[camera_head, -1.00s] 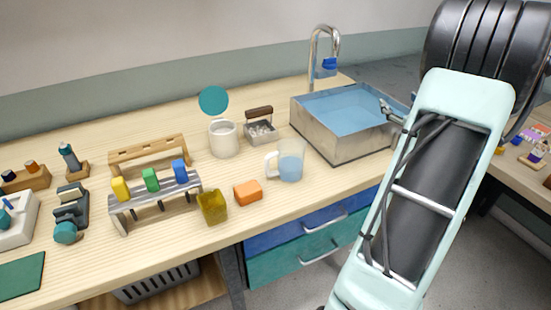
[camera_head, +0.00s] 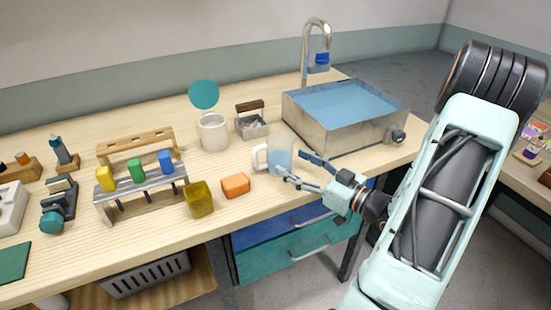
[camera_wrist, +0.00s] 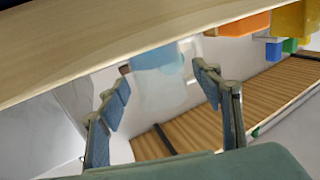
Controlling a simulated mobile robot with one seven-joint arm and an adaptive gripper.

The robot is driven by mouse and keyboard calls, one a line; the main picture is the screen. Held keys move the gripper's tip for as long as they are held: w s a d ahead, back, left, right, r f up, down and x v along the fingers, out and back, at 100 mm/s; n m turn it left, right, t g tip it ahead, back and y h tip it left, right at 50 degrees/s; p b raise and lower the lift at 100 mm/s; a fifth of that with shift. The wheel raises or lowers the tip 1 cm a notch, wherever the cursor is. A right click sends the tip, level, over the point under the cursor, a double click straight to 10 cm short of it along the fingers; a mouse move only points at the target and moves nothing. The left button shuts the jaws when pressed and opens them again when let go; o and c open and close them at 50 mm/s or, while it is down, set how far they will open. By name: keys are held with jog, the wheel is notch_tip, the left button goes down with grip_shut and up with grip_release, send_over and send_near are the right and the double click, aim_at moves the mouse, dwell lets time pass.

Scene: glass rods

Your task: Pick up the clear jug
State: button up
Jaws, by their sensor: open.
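The clear jug (camera_head: 281,157) stands upright on the wooden bench near its front edge, with bluish contents and a white handle on its left side. My gripper (camera_head: 294,166) reaches in from the right with its fingers spread at the jug's right side. In the head view the fingertips partly overlap the jug's lower right; I cannot tell whether they touch it. In the wrist view the jug (camera_wrist: 160,82) shows between and beyond the two open fingers (camera_wrist: 160,95). Nothing is held.
An orange block (camera_head: 235,186) and a yellow container (camera_head: 198,199) stand left of the jug. A pale mug (camera_head: 213,133) and a small metal box (camera_head: 251,124) stand behind it. The metal sink (camera_head: 345,125) lies behind my gripper. A rack (camera_head: 140,190) is further left.

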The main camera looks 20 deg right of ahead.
aim_at(279, 154)
jog(key=x, duration=0.6)
jog(key=shift+w+d, duration=0.1)
jog(key=shift+w, duration=0.2)
jog(key=shift+c, duration=0.4)
jog(key=c, duration=1.1)
